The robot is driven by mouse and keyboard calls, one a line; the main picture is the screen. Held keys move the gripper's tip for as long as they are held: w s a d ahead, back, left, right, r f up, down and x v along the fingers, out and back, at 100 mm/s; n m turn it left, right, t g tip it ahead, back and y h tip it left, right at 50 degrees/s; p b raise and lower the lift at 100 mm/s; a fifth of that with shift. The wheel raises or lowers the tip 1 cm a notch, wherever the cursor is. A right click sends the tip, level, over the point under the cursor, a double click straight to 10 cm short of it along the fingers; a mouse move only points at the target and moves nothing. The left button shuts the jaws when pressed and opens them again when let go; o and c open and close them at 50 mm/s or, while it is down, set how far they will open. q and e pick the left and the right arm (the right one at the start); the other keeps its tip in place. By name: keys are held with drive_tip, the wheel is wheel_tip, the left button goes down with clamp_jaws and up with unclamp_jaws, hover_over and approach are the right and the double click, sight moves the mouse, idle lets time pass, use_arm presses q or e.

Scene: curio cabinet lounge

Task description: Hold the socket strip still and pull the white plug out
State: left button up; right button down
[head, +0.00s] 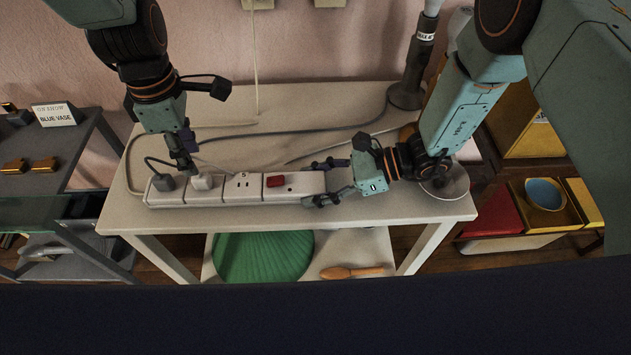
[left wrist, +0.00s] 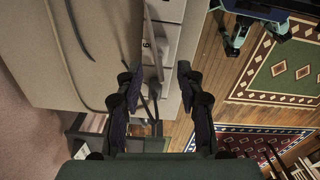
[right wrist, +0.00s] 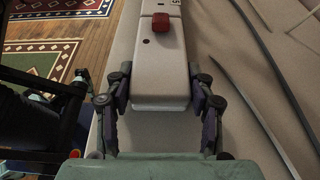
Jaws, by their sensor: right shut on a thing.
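The white socket strip (head: 228,196) lies along the front of the table, with a red switch (head: 275,181) near its right end. The white plug (head: 202,182) sits in the strip, right of a dark grey plug (head: 164,183). My right gripper (head: 327,183) is shut on the strip's right end; in the right wrist view its fingers flank the strip (right wrist: 160,88). My left gripper (head: 188,168) points down just above the strip, close to the two plugs. In the left wrist view its fingers (left wrist: 157,76) are apart, with the strip (left wrist: 163,38) beyond. The white plug is not clear there.
The pale table (head: 300,150) carries loose grey cables behind the strip. A dark lamp base (head: 406,95) stands at the back right. A green fluted thing (head: 262,256) and an orange-handled tool (head: 351,272) lie on the lower shelf. A display shelf with a "BLUE VASE" card (head: 57,115) stands left.

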sight(199, 176)
use_arm(q)
drive_tip(key=shift+o, duration=0.3)
drive_tip(key=shift+o, duration=0.2)
wheel_tip(199, 176, up, 2)
drive_tip(key=shift+w+r+m, duration=0.1)
drive_tip(key=shift+m, duration=0.4)
drive_tip(key=shift+r+m, duration=0.3)
drive_tip(key=shift+f, duration=4.9)
clamp_jaws()
